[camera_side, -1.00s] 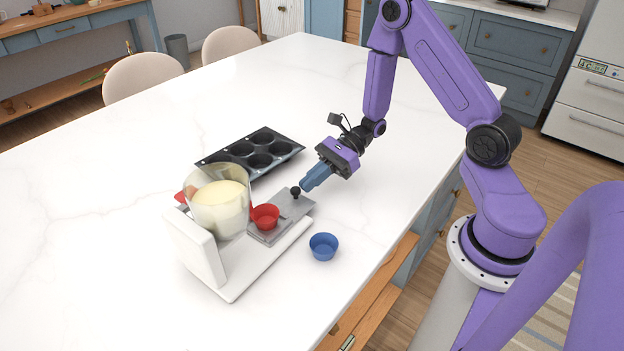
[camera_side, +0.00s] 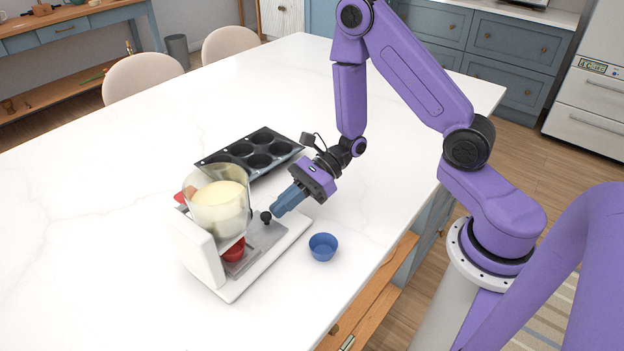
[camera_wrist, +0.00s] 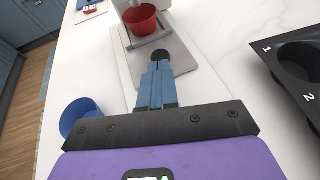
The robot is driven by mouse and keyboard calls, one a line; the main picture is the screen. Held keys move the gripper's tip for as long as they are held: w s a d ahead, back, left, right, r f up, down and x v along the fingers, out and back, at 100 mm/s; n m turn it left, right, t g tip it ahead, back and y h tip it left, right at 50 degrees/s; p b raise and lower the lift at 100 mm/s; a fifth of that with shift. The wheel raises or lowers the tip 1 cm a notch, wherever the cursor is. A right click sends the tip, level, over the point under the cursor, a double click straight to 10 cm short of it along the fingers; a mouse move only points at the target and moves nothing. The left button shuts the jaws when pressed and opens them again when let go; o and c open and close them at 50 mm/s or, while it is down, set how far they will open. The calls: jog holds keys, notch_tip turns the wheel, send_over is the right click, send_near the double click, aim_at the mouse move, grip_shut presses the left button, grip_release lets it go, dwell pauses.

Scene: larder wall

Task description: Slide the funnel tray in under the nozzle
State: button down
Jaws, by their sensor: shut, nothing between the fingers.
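The grey funnel tray (camera_side: 262,237) lies on the white base of the dispenser (camera_side: 208,250), with its black knob (camera_side: 265,217) at the near end. The red cup-shaped funnel (camera_side: 234,250) on it sits below the clear hopper (camera_side: 218,208) of pale batter. The nozzle itself is hidden, so I cannot tell if the funnel is exactly beneath it. My gripper (camera_side: 276,211) is shut and empty, its blue fingertips at the knob. In the wrist view, the fingertips (camera_wrist: 158,66) meet the knob (camera_wrist: 160,55), with the tray (camera_wrist: 172,60) and red funnel (camera_wrist: 140,20) beyond.
A blue cup (camera_side: 323,247) stands on the white counter (camera_side: 380,205) to the right of the dispenser; it also shows in the wrist view (camera_wrist: 80,117). A dark muffin tin (camera_side: 284,147) lies behind the dispenser. The counter's far left is clear.

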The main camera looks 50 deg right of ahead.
aim_at(297, 211)
jog(key=shift+a, duration=0.45)
jog(key=d, duration=0.4)
jog(key=shift+s+f, duration=0.35)
jog(key=shift+f, duration=0.05)
jog(key=v, duration=1)
jog(key=shift+d, duration=0.15)
jog(key=s+a+r+n+g+h, duration=0.1)
jog(key=s+r+n+h, duration=0.2)
jog(key=s+n, duration=0.3)
jog(key=s+a+r+n+g+h, duration=0.1)
jog(key=s+n+h, duration=0.4)
jog(key=n, duration=1.1)
jog(key=s+a+r+n+g+h, duration=0.1)
jog(key=s+a+r+n+h, duration=0.1)
jog(key=s+r+n+h, duration=0.2)
jog(key=s+n+h, duration=0.1)
jog(key=s+n, duration=0.2)
jog(key=n, duration=0.4)
jog(key=shift+s+a+r, duration=0.25)
jog(key=shift+s+r, duration=0.1)
jog(key=shift+s, duration=0.05)
